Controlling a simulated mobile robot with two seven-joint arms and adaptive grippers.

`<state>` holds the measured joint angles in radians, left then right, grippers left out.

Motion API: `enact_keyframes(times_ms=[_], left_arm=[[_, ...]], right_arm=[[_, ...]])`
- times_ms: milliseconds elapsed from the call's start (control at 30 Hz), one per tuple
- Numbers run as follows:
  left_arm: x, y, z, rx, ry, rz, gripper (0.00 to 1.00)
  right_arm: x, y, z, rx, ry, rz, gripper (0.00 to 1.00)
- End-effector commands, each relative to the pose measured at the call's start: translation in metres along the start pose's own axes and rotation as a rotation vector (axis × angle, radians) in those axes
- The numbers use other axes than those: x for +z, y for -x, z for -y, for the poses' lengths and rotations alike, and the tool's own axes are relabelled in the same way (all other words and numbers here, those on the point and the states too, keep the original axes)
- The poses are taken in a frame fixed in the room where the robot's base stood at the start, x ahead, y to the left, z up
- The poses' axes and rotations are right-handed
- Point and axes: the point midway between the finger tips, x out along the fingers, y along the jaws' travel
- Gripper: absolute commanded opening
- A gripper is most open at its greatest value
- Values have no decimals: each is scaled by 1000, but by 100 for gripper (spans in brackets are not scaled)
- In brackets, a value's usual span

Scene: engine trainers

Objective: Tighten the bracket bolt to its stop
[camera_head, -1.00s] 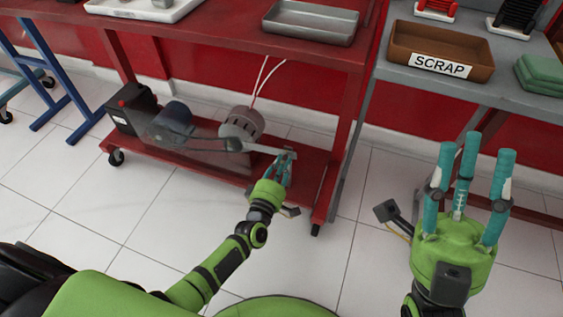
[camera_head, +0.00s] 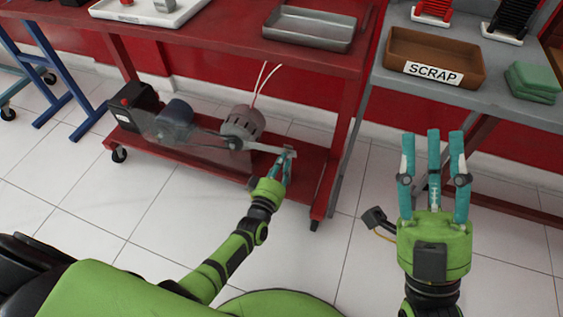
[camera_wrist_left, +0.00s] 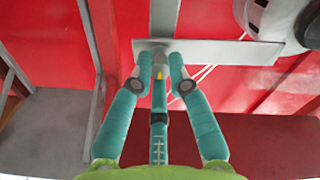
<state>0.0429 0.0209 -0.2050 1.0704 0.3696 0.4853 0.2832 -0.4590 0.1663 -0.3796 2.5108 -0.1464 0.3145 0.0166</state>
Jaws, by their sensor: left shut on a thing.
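A long grey flat bar (camera_head: 262,147) reaches from the round grey alternator-like unit (camera_head: 243,122) toward the right, above the red lower shelf. My left gripper (camera_head: 287,162) is shut on the bar's free end. The left wrist view shows the fingertips (camera_wrist_left: 161,56) together at the grey bar (camera_wrist_left: 222,52), with the round unit (camera_wrist_left: 272,18) at upper right. A dark round spot (camera_head: 235,143) shows where the bar meets the unit; I cannot make out the bracket bolt clearly. My right gripper (camera_head: 434,143) is open, empty and raised, fingers pointing up, away from the bar.
On the shelf (camera_head: 205,153) are a clear guard, a blue cylinder (camera_head: 175,116) and a black box (camera_head: 135,103) with a red button. The red table (camera_head: 215,35) overhangs them. A SCRAP tray (camera_head: 435,58) stands on the grey bench at right. Pale floor lies open in front.

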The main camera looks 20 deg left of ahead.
Motion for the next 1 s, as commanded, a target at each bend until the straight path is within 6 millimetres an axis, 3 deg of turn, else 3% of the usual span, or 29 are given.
enact_keyframes(times_ms=[300, 700, 733, 767, 800, 1000], left_arm=[[-1, 0, 0, -1, -69, -3, 0], [-1, 0, 0, -1, -75, -3, 0], [-1, 0, 0, -1, -75, -3, 26], [-1, 0, 0, -1, -75, -3, 38], [-1, 0, 0, 0, -75, -3, 42], [-1, 0, 0, 0, -74, -2, 42]], right_arm=[[12, -1, -4, 9, 3, 62, 40], [14, -1, -4, 9, 4, 67, 40], [14, -1, -4, 9, 4, 67, 40], [14, -1, -4, 9, 4, 67, 40], [14, -1, -4, 9, 4, 67, 40], [13, -1, -4, 9, 4, 66, 40]])
